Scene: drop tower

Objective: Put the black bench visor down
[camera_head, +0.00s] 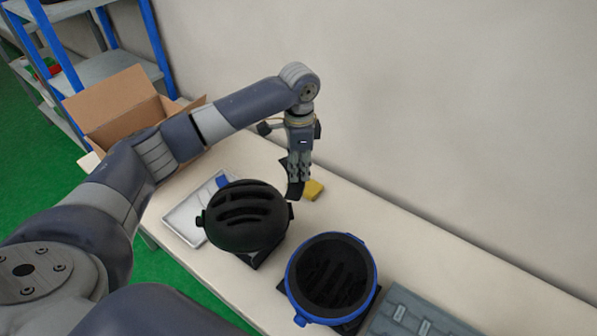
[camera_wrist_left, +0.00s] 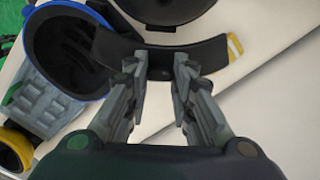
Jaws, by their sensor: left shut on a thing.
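My left gripper (camera_head: 297,182) points down over the bench, behind the black helmet. It is shut on the black bench visor (camera_head: 294,191), a dark curved strip that is mostly hidden in the head view. In the left wrist view the visor (camera_wrist_left: 200,55) lies crosswise at the tips of the left gripper (camera_wrist_left: 160,78), its middle tab between the fingers. The visor is low over the bench (camera_head: 430,240); I cannot tell if it touches it. My right gripper is not in view.
The black slotted helmet (camera_head: 245,218) stands close in front of the visor. A blue-rimmed helmet (camera_head: 372,275) and grey case (camera_head: 410,315) are to the right. A white tray (camera_head: 185,218) and cardboard box (camera_head: 115,105) are left.

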